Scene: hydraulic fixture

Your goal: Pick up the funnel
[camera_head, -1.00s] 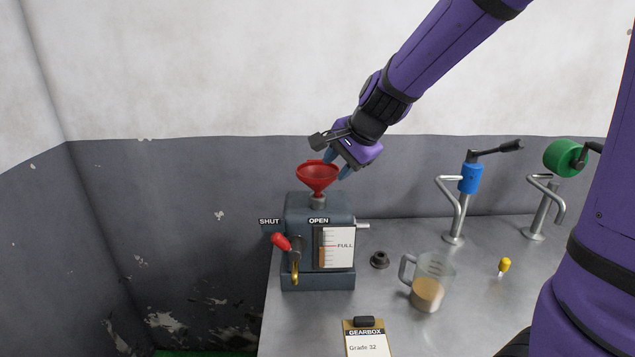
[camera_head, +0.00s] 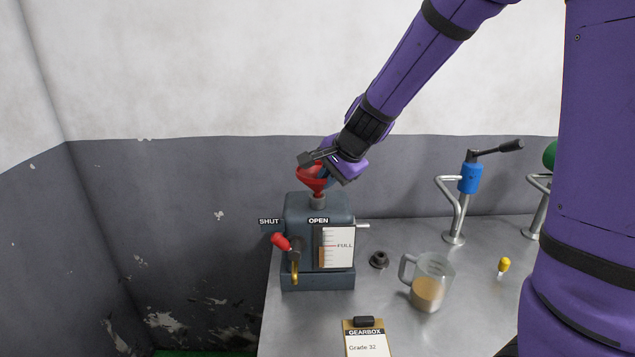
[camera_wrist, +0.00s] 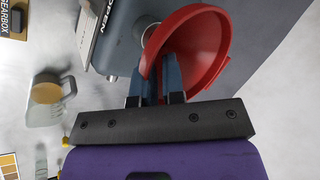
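The red funnel (camera_head: 312,181) stands in the filler neck on top of the grey reservoir box (camera_head: 305,209). My gripper (camera_head: 325,177) is at the right side of its rim, partly hiding the bowl. In the wrist view, the funnel (camera_wrist: 212,50) fills the upper middle. My gripper (camera_wrist: 156,80) has its two blue fingers on either side of the funnel's wall, one inside the bowl and one outside. A gap shows between the fingers, and I see no firm closure on the wall.
The reservoir has a red-handled lever (camera_head: 281,242) and a level gauge (camera_head: 337,248). A dark cap (camera_head: 379,260), a measuring jug (camera_head: 430,283), a clipboard (camera_head: 367,340) and a yellow-handled item (camera_head: 504,265) lie to the right and front. A blue-topped tap (camera_head: 469,180) stands farther right.

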